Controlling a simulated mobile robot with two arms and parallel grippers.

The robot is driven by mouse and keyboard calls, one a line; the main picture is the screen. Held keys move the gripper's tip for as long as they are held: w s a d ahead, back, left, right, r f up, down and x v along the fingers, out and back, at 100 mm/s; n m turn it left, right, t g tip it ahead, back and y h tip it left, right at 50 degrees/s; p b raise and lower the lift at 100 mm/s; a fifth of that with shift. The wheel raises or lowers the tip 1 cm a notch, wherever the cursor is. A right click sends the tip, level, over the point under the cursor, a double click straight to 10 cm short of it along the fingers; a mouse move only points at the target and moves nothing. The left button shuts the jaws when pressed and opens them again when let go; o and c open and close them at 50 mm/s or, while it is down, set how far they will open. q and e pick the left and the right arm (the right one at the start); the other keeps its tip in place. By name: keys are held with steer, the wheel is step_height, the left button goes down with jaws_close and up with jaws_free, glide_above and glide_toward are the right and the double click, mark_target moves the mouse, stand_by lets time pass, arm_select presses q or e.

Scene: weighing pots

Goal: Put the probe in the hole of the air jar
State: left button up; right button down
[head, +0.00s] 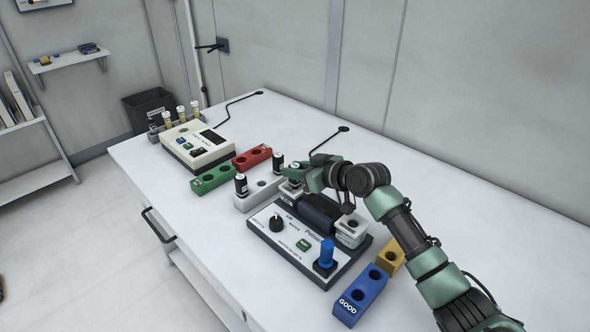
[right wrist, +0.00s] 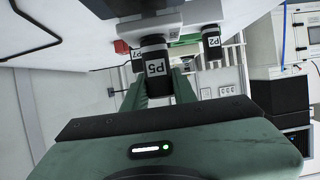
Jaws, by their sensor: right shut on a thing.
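My right gripper (head: 305,178) is at the left end of the dark-based instrument (head: 268,238). In the right wrist view its fingers (right wrist: 158,90) are shut on a black pot labelled P5 (right wrist: 155,62), which is at a pale block. The blue-handled probe (head: 327,252) stands upright in a dark holder at the instrument's front right corner, apart from my gripper. A pale jar with a dark hole on top (head: 352,232) stands at the instrument's right end; its label is too small to read. Another pale jar (head: 290,193) is just below my gripper, partly hidden. My left gripper is out of view.
A blue GOOD block (head: 360,297) and a yellow block (head: 391,256) lie at the right. Green (head: 213,179) and red (head: 253,157) blocks, a white rack (head: 257,193) with black pots, and a cream device (head: 197,146) stand left. The table's front right is clear.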

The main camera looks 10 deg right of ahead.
steer(key=shift+f, duration=0.2)
steer(key=c, duration=1.1)
jaws_free()
steer(key=shift+r, duration=0.15)
steer(key=v, duration=1.2)
steer(key=shift+b, duration=0.4)
